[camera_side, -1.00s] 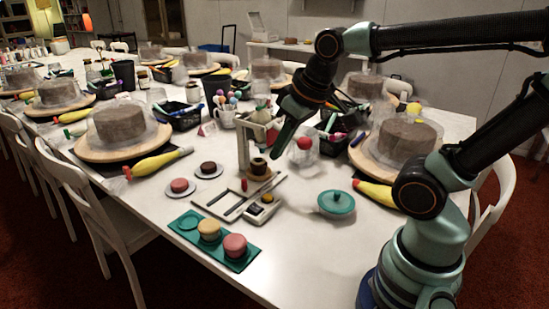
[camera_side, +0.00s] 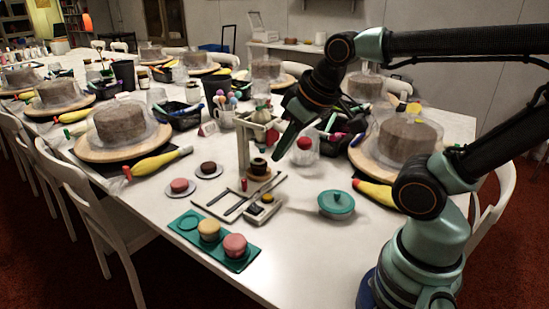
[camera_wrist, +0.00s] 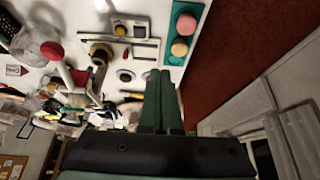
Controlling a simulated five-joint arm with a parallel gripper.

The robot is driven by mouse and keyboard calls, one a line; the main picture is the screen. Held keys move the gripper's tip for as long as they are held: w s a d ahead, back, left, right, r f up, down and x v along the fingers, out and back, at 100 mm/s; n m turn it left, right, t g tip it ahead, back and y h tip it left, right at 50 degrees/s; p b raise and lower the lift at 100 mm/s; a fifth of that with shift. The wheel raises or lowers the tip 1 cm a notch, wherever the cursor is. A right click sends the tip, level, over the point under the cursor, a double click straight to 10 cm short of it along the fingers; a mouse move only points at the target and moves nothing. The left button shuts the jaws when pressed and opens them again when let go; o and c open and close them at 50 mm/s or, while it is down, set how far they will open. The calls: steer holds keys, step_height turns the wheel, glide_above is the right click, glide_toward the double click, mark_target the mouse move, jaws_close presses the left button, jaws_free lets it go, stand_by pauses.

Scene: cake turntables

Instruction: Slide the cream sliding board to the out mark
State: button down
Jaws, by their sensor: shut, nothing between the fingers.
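A low cream frame with rails (camera_side: 236,207) lies on the white table. A small cream board (camera_side: 254,216) with a dark square and a yellow piece on it sits at its near right end; I take it for the sliding board. It also shows at the top of the wrist view (camera_wrist: 139,33). I cannot make out the out mark. My gripper (camera_side: 277,155) is shut and empty, held above the table behind the frame, beside a cream upright stand (camera_side: 243,150). In the wrist view, its green fingers (camera_wrist: 160,74) lie together, apart from the board.
A teal tray (camera_side: 187,222) with two macarons stands in front of the frame, and a teal lidded dish (camera_side: 336,202) is to its right. A jar with a red top (camera_side: 304,145) is close to my gripper. The table's front right is clear.

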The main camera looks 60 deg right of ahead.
steer(key=c, duration=0.9)
jaws_free()
steer(key=shift+w, duration=0.1)
steer(key=shift+o, duration=0.7)
steer(key=shift+w+d+r+m, duration=0.15)
steer(key=shift+w+m, duration=0.15)
steer(key=m+g, duration=0.6)
steer(key=m, duration=1.1)
glide_above(244, 180)
step_height(244, 180, down, 11)
steer(key=shift+w+d+f, duration=0.1)
steer(key=shift+d+f, duration=0.05)
steer(key=shift+f, duration=0.15)
step_height(244, 180, down, 9)
steer(key=shift+f, duration=0.15)
steer(key=shift+c, duration=0.3)
jaws_close()
